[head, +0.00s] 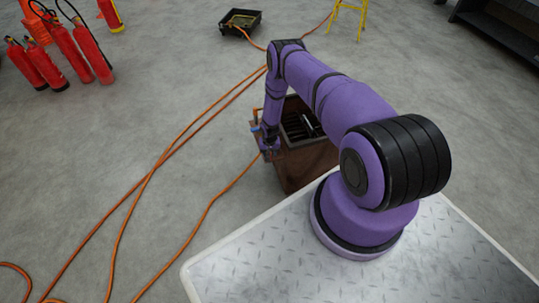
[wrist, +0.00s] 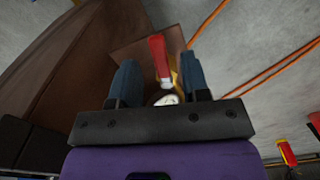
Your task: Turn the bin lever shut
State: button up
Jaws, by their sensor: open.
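The brown bin (head: 303,166) stands on the floor just beyond my base, with dark bars in its open top. In the wrist view its brown side (wrist: 88,55) fills the left. The red-handled lever (wrist: 158,50) shows between my gripper's two blue fingers, with a pale metal hub near the palm and some yellow beside it. My gripper (wrist: 157,72) is open, one finger on each side of the lever; I cannot tell whether either touches it. In the head view my gripper (head: 266,142) is at the bin's left side, and the lever cannot be made out there.
Orange hoses (head: 150,175) cross the floor left of the bin. Several red extinguishers (head: 88,52) stand at the far left. A black tray (head: 240,22) and a yellow stand (head: 347,17) are at the back.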

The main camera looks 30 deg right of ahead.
jog(key=shift+f, duration=0.8)
grip_shut()
